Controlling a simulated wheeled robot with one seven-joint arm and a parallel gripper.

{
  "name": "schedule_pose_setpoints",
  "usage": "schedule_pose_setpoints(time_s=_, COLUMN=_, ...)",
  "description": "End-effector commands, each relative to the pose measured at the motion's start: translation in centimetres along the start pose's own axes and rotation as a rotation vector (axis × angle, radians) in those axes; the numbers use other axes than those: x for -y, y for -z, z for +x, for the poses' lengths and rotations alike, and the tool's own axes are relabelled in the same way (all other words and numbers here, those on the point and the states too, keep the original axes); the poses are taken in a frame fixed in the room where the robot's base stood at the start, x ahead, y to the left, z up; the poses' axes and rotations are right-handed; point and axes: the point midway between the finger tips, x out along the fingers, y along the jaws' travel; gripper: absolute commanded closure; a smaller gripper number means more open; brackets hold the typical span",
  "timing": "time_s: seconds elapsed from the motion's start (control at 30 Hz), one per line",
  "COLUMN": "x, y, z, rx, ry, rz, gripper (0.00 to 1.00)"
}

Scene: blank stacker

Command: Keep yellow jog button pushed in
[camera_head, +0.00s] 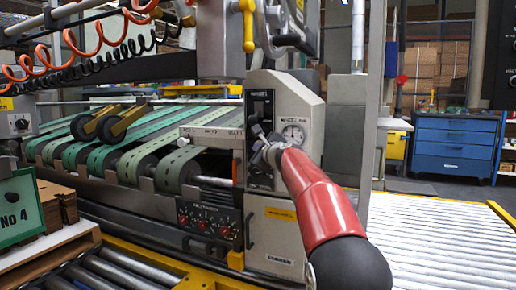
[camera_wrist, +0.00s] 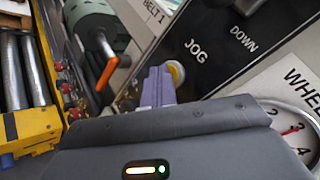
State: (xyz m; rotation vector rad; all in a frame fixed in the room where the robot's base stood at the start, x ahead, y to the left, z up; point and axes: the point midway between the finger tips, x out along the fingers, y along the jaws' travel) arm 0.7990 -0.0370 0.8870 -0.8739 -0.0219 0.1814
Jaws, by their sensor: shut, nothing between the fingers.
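The yellow jog button (camera_wrist: 177,72) sits on a black panel (camera_wrist: 215,62) beside the white word JOG in the wrist view. My gripper (camera_wrist: 157,82) is shut with nothing between its fingers. Its purple-grey fingertips are right at the button's left side in the picture and overlap its edge. I cannot tell whether they touch it or how far in the button is. In the head view my gripper (camera_head: 262,145) is at the black control panel on the grey machine housing (camera_head: 290,95). It hides the button there.
A round gauge (camera_head: 293,133) is right of the panel, and a dark DOWN control (camera_wrist: 247,6) lies beyond JOG. An orange-handled lever (camera_wrist: 108,72) and red knobs (camera_head: 203,224) are nearby. Green belts (camera_head: 120,150) run left; a roller conveyor (camera_head: 430,235) lies right.

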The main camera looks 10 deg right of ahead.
Motion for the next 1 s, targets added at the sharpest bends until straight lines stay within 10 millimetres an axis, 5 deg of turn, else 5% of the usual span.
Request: schedule_pose_setpoints(time_s=1.0, x=-0.8, y=-0.6, z=-1.1, rx=-0.001, ry=0.001, rz=0.000, gripper=1.00)
